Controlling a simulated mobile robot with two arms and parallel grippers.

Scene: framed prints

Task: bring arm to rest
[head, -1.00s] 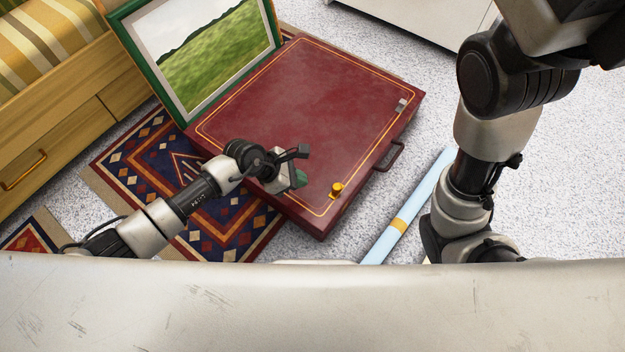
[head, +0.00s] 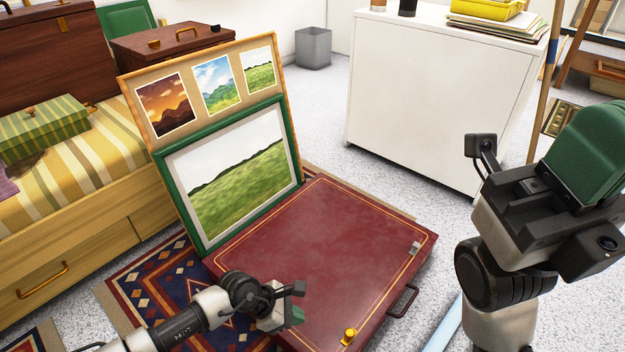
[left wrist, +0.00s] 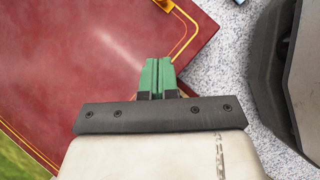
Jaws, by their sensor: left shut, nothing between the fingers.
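My left gripper (head: 297,316) hangs over the near left part of the closed red case (head: 335,250). Its green fingertips are together and empty, and in the left wrist view they (left wrist: 157,75) show side by side above the case's red lid (left wrist: 70,60). I cannot tell from the picture whether they touch the lid. My right gripper (head: 592,150) is raised at the right edge, clear of the case, with its green finger part pointing up. Its far side is hidden, so its opening does not show.
A green-framed landscape print (head: 235,180) leans at the case's back left, before a board with small prints (head: 218,82). A striped bed (head: 75,180) stands left, a white cabinet (head: 430,95) behind. A patterned rug (head: 150,290) lies under the case. Speckled floor is free between case and cabinet.

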